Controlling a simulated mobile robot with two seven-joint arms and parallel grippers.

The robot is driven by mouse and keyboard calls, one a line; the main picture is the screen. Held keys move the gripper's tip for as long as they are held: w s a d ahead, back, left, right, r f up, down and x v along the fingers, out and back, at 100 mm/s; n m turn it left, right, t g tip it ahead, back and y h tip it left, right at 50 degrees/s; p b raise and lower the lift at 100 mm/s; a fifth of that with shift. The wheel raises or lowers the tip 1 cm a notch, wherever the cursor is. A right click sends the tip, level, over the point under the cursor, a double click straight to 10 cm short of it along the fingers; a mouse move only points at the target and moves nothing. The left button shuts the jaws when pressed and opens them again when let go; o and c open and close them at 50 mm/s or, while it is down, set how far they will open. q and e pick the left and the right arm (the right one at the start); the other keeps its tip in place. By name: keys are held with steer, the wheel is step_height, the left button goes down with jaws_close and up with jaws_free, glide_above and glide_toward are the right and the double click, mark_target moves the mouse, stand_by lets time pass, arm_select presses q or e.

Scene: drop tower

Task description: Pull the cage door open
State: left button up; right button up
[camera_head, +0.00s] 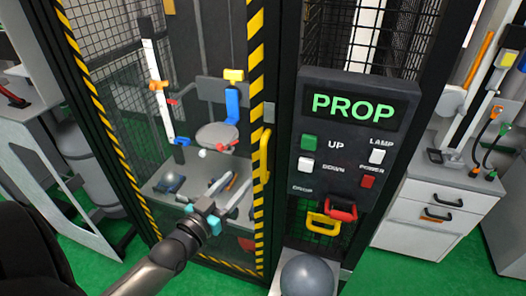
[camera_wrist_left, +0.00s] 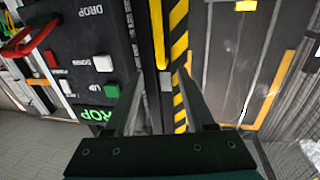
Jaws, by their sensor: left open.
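The cage door (camera_head: 258,215) is a clear panel edged in yellow and black stripes, and it looks shut in its dark frame. Its upright yellow handle (camera_head: 264,157) is on the door's right edge. My left gripper (camera_head: 240,182) is open and empty, in front of the door and just lower left of the handle. In the left wrist view the handle (camera_wrist_left: 157,35) lies ahead, lined up with the gap between the two fingers (camera_wrist_left: 160,73). The fingers look apart from it. My right gripper is not in view.
A dark control panel (camera_head: 347,152) with a PROP sign, buttons and a red handle stands right of the door. Below it are a yellow handle (camera_head: 323,224) and a grey ball (camera_head: 307,276). A white drawer cabinet (camera_head: 420,232) stands farther right. Green floor shows in front.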

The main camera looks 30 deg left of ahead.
mark_target(261, 155)
arm_select(q)
steer(key=w, duration=1.4)
steer(key=shift+a, duration=0.25)
steer(key=shift+s, duration=0.1)
jaws_close()
stand_by(0.9)
